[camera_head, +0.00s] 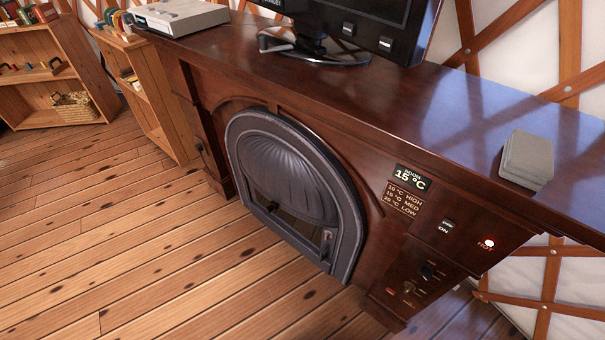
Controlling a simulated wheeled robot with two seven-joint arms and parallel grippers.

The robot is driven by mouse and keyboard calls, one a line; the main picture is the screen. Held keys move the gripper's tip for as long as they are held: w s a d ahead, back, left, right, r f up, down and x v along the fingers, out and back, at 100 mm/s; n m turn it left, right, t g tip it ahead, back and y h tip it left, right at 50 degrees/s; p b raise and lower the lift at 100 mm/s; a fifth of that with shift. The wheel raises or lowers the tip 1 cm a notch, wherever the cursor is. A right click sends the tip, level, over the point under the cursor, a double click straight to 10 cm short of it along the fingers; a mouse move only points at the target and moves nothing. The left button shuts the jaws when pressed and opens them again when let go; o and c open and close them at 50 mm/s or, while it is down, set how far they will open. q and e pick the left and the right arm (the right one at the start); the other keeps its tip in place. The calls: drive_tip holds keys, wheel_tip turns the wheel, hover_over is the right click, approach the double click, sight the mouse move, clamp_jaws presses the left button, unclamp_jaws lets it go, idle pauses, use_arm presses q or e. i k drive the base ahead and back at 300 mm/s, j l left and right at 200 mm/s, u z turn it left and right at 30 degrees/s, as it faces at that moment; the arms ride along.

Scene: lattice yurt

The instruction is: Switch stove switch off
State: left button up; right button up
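The stove is a dark wooden mantel unit with an arched grey metal door (290,180), which looks closed. A lower recessed panel (420,278) holds small controls and a red light, too small to read. Neither of my grippers is in view.
On the mantel top (400,100) are a monitor (385,25), a white box (180,15) and a grey stack of coasters (527,158). Wooden shelves (60,80) stand at the left. The plank floor (120,230) before the stove is clear. Lattice wall is behind.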

sight(445, 226)
drive_tip(key=z, duration=1.3)
